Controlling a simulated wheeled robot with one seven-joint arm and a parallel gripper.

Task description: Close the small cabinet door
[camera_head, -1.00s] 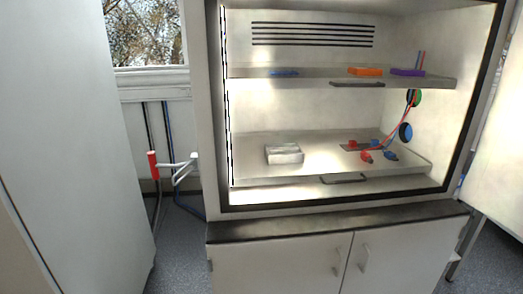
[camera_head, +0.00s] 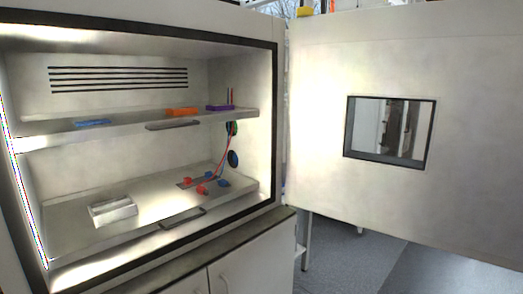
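The cabinet (camera_head: 281,150) stands on the left in the head view, with its chamber open to me. Its door (camera_head: 310,130) is a large pale panel with a small dark-framed window (camera_head: 432,130). The door stands wide open to the right of the chamber. Below the chamber are lower cupboard doors (camera_head: 250,262), which look shut. My gripper is not in view.
Inside, the upper shelf (camera_head: 130,128) holds blue, orange and purple pieces. The lower shelf (camera_head: 80,235) carries a grey metal block (camera_head: 112,210) and red and blue connectors with cables (camera_head: 202,188). Grey floor (camera_head: 345,255) shows below the door.

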